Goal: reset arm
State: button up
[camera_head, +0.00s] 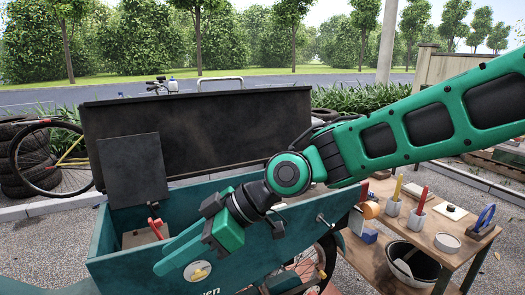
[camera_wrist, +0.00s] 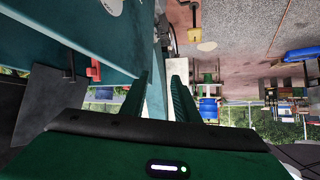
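My gripper (camera_head: 176,258) is at the end of the green arm, low over the front wall of the teal cart box (camera_head: 120,262). In the wrist view its two green fingers (camera_wrist: 160,92) stand apart, with a teal surface showing between them. I see nothing clearly held. I cannot tell whether the fingers touch the wall. The arm comes in from the upper right of the head view and bends down at the wrist.
The cart's dark lid (camera_head: 210,130) stands open behind my gripper. A red-handled part (camera_head: 155,228) is inside the box; it also shows in the wrist view (camera_wrist: 94,70). A wooden bench (camera_head: 455,245) with tools and a bucket (camera_head: 412,262) stands at right.

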jog(key=w+d+f+m+t+h, duration=0.1)
jog(key=w+d+f+m+h, duration=0.15)
jog(key=d, duration=0.75)
jog(key=w+d+f+m+t+h, duration=0.2)
jog(key=w+d+m, duration=0.2)
jog(key=d, duration=0.6)
jog(key=w+d+f+m+t+h, duration=0.1)
jog(key=w+d+f+m+h, duration=0.2)
jog(key=d, duration=0.8)
jog(key=s+d+m+h, duration=0.1)
jog(key=s+d+m, duration=0.25)
jog(key=d, duration=0.35)
jog(key=s+d+m+h, duration=0.15)
jog(key=d+m, duration=0.25)
jog(key=d, duration=0.4)
jog(key=s+d+m+g, duration=0.1)
jog(key=s+d+m, duration=0.2)
jog(key=s+d, duration=0.2)
jog(key=s+d+f+m+g, duration=0.1)
jog(key=s+d+m, duration=0.3)
jog(key=s, duration=0.6)
jog(key=shift+d+f+m+g+h, duration=0.25)
jog(key=shift+d+m+g+h, duration=0.05)
jog(key=shift+d, duration=0.45)
